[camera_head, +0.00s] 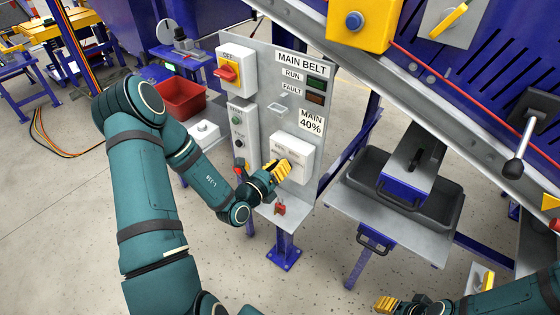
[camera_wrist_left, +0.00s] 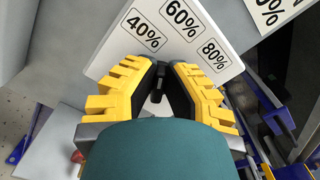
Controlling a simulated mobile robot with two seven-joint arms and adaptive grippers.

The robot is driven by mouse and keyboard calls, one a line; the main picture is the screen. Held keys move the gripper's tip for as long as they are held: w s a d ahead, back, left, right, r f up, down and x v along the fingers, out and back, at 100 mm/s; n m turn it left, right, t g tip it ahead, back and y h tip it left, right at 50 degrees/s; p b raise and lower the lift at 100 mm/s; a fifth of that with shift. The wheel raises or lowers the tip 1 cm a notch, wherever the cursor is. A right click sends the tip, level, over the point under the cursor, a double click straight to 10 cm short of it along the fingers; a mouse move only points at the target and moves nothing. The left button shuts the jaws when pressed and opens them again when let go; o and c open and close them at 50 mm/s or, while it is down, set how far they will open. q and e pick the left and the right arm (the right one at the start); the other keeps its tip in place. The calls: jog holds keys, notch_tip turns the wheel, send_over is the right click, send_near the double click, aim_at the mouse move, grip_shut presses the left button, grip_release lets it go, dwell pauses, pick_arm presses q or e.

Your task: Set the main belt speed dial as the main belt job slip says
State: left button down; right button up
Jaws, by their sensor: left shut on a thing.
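The white dial box (camera_head: 294,152) is on the upright grey panel in the head view. In the left wrist view the box face (camera_wrist_left: 165,12) carries the labels 40%, 60% and 80%. My left gripper (camera_head: 278,168) is at this face, its yellow-and-black fingers (camera_wrist_left: 160,68) closed on the speed dial. The job slip (camera_head: 311,122) reads MAIN 40%. My right gripper (camera_head: 384,304) is low at the bottom edge, away from the panel; its opening is unclear.
Above the dial box are the MAIN BELT sign (camera_head: 302,63) and the RUN and FAULT lamps. To its left are a red-handled OFF switch (camera_head: 228,72) and a button box (camera_head: 238,132). A red bin (camera_head: 181,98) stands further left. The belt frame (camera_head: 420,85) slopes at right.

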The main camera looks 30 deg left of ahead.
pick_arm(q)
jog(key=shift+a+f+n+p, duration=0.15)
jog(key=shift+n+p, duration=1.9)
jog(key=shift+n, duration=0.45)
jog(key=c, duration=1)
grip_release()
jog(key=shift+w, duration=0.1)
jog(key=s, duration=0.8)
jog(key=s+a, duration=0.1)
jog(key=s, duration=0.3)
